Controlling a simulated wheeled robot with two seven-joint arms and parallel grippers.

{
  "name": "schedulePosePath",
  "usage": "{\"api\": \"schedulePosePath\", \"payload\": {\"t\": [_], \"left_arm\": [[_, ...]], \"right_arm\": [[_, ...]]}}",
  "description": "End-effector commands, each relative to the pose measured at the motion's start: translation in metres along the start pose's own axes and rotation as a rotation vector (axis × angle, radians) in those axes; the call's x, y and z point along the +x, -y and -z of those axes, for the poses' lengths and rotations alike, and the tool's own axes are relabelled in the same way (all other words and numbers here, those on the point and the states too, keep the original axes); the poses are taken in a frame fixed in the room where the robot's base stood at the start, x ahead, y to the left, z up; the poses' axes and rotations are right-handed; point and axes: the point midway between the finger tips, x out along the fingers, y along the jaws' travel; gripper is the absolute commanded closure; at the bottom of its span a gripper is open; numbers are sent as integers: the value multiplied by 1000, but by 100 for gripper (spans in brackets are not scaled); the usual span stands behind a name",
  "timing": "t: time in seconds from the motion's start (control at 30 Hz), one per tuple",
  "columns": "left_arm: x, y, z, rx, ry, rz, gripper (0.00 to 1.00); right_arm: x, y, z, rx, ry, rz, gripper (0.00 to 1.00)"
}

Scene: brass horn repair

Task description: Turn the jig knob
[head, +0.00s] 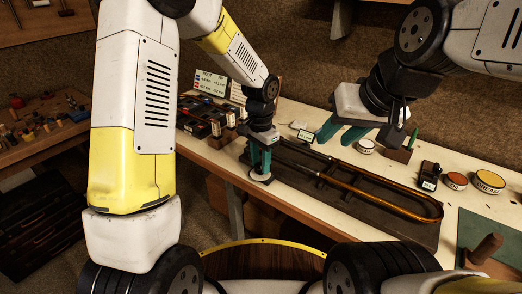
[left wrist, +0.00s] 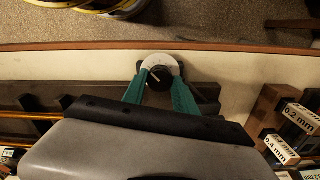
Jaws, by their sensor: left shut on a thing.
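The jig knob is a dark knob on a pale marked dial (left wrist: 174,64); in the left wrist view the knob (left wrist: 159,77) sits between my left gripper's two teal fingers. In the head view my left gripper (head: 259,172) points down at the jig's near left end and is shut on the knob, which its fingers mostly hide. The jig (head: 390,222) is a long dark board carrying a bent brass tube (head: 400,205). My right gripper (head: 340,138) is open and empty above the far side of the jig.
Labelled dark boxes (head: 200,121) stand left of my left gripper. Round tins (head: 489,180), a small dark device (head: 429,177) and a block with a green stick lie beyond the jig. A green mat (head: 485,235) lies at right. The bench's front edge runs close to the knob.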

Motion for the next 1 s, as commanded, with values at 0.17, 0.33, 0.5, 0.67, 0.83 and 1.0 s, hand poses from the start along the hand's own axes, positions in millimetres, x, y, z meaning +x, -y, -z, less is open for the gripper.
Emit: {"api": "schedulePosePath", "payload": {"t": [0.17, 0.33, 0.5, 0.67, 0.83, 1.0], "left_arm": [[-1, 0, 1, -124, -3, 2, 100], [-1, 0, 1, -206, -3, 2, 100], [-1, 0, 1, -257, -2, 1, 100], [-1, 1, 1, -277, -3, 1, 100], [-1, 1, 1, -280, -3, 1, 100], [-1, 1, 1, -280, -3, 1, 100]], "right_arm": [[0, 0, 0, 0, 0, 0, 64], [0, 0, 0, 0, 0, 0, 64], [0, 0, 0, 0, 0, 0, 64], [0, 0, 0, 0, 0, 0, 64], [0, 0, 0, 0, 0, 0, 64], [0, 0, 0, 0, 0, 0, 64]]}}
